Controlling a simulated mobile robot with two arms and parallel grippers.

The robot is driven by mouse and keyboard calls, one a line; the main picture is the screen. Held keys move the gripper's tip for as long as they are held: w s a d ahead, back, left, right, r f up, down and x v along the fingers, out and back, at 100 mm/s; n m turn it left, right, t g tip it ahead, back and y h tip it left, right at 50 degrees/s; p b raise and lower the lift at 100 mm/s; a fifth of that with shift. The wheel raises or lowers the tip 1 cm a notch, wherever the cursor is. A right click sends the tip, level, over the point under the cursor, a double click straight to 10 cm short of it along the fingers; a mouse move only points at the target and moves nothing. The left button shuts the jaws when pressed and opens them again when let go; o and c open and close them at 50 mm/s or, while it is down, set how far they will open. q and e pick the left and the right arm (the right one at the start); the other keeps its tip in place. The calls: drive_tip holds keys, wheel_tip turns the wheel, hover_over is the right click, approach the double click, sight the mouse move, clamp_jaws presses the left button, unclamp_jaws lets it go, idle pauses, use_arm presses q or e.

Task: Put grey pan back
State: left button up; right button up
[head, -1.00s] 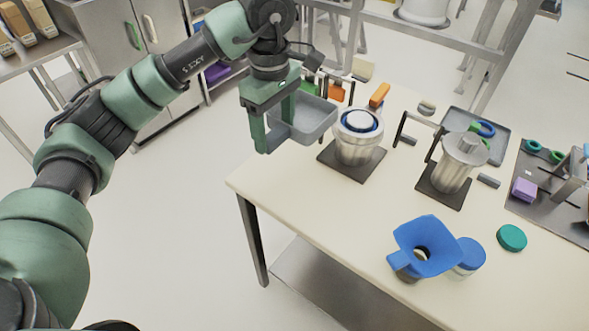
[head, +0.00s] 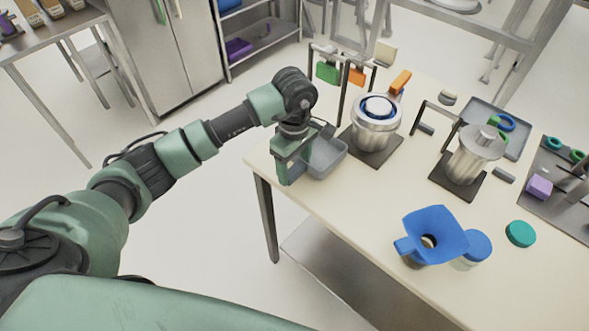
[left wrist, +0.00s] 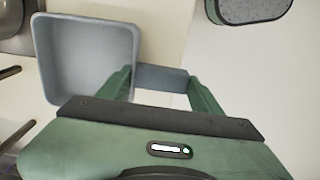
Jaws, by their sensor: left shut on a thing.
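The grey pan (head: 326,157) is a rectangular open tray at the left corner of the cream table. My right gripper is not seen.
The cream table (head: 340,205) has a steel pot (head: 374,135) on a dark plate close right of the pan. A rack with green and orange tags (head: 328,72) stands behind. A steel canister (head: 470,160), blue funnel (head: 432,236) and grey tray (head: 510,146) lie further right.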

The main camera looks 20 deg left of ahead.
use_arm(q)
wheel_tip(320, 180, down, 2)
drive_tip(key=shift+f, duration=0.15)
drive_tip(key=shift+f, duration=0.1)
drive_tip(key=shift+f, duration=0.15)
drive_tip(key=o, duration=1.4)
drive_tip(key=shift+c, duration=0.2)
